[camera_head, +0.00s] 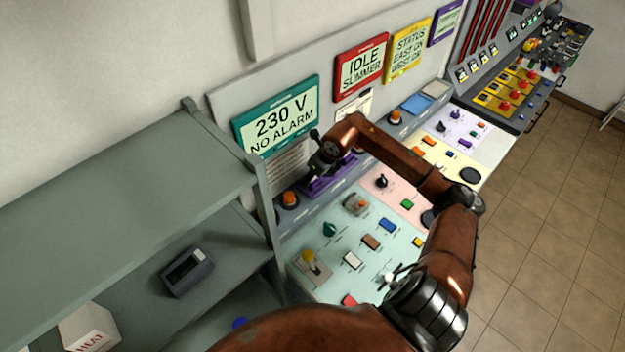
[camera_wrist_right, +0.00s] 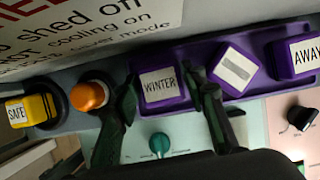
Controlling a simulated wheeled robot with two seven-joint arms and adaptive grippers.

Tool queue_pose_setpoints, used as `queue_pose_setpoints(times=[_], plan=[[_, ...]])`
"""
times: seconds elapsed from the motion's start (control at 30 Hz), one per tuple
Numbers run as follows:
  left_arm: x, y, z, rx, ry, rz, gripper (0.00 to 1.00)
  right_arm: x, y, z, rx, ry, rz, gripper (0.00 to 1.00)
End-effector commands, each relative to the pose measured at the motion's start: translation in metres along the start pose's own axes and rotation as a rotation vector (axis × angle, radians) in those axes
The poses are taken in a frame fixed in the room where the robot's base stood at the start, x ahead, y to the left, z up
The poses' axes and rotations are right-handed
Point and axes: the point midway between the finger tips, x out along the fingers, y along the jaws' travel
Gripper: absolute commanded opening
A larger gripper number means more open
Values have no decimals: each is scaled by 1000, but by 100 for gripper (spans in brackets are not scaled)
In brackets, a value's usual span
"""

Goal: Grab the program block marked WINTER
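The purple block marked WINTER (camera_wrist_right: 160,86) sits at the left part of a purple tray (camera_wrist_right: 262,92) in the right wrist view. My right gripper (camera_wrist_right: 164,92) is open, with one dark finger on each side of this block; whether either finger touches it I cannot tell. A tilted purple block with a dash on its label (camera_wrist_right: 236,68) and a purple block marked AWAY (camera_wrist_right: 299,56) stand to the right. In the head view, my right gripper (camera_head: 322,166) is over the purple tray (camera_head: 318,188) and hides the blocks. My left gripper is not in view.
An orange button (camera_wrist_right: 88,96) and a yellow block marked SAFE (camera_wrist_right: 30,109) are left of the tray. Grey shelves (camera_head: 150,215) stand left of the console, with a dark device (camera_head: 187,272) on one. Console panels (camera_head: 365,245) carry several knobs and buttons.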

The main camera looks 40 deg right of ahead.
Motion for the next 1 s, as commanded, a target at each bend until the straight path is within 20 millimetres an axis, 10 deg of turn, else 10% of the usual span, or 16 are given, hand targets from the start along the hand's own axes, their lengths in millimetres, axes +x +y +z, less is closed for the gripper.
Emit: queue_pose_setpoints(times=[1.0], plan=[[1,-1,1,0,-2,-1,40,1,-1,0,1,-1,-2,9]])
